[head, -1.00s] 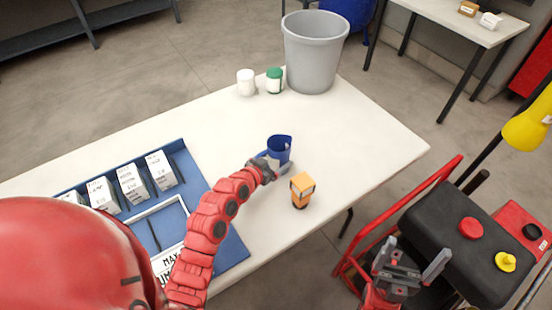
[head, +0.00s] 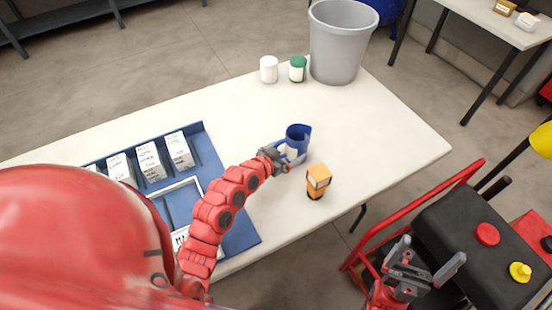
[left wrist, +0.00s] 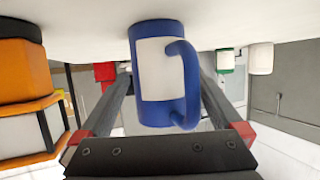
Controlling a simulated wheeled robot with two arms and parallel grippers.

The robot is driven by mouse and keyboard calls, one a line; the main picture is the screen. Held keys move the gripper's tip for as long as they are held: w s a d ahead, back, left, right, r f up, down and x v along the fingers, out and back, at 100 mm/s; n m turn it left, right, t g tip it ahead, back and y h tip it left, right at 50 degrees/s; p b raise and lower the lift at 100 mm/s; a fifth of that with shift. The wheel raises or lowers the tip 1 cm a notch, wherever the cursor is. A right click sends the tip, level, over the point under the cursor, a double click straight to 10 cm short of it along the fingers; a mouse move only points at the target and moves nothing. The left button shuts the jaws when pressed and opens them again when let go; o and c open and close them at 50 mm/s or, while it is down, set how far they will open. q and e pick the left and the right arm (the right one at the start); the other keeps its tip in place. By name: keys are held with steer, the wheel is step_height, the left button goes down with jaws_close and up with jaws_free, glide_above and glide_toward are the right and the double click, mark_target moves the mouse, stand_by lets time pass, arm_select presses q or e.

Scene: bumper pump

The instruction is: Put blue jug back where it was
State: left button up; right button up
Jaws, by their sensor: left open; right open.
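The blue jug (head: 298,135) has a white label and stands on the white table. In the left wrist view the jug (left wrist: 184,100) shows its handle on the right and lies between the two fingers. My left gripper (head: 289,157) is open around the jug; the head view does not show clear contact. In the left wrist view its fingers (left wrist: 165,105) are spread to either side of the jug. My right gripper (head: 425,267) is open and empty, near the black cart at the lower right.
An orange-and-black object (head: 318,181) stands close by on the table (head: 380,135). White (head: 269,69) and green-lidded (head: 297,69) jars and a grey bin (head: 338,50) are at the back. A blue tray (head: 238,225) with white boxes lies left. A red-framed cart (head: 450,235) stands right.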

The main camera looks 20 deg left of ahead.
arm_select(q)
steer(key=b+v, duration=0.1)
steer(key=v, duration=0.8)
steer(key=shift+s, duration=0.2)
